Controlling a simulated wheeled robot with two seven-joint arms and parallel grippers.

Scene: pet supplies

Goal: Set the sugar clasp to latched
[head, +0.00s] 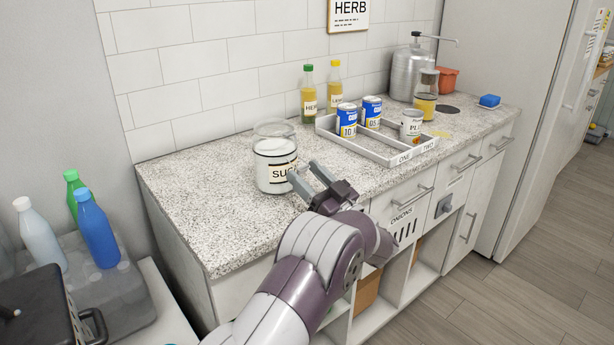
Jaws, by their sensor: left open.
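The sugar jar (272,178) stands upright on the speckled counter (205,205). My right gripper is not in view.
A grey divided tray (370,147) with several cans stands to the right. Two yellow bottles (308,95) stand behind it. The counter left of the jar is clear.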

